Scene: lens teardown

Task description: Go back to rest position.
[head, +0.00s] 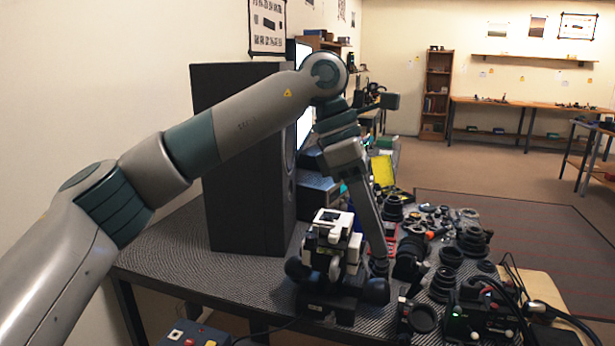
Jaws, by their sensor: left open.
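My left arm reaches in from the left, raised over the bench and bent downward at the wrist. My left gripper (377,262) points down among the lens parts, just right of the white and black device (332,245). Its jaws are open, seen edge-on, and I see nothing held between them. A lens part (379,268) sits right at the fingertips; I cannot tell whether they touch. A larger black lens barrel (409,258) lies to the right of the tips. My right gripper is not in view.
The dark textured bench (165,248) is bare at its left. A tall black speaker (240,160) stands behind my left arm. Several lens rings (472,241) crowd the bench's right side. A black device with cables (480,310) is at the front right.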

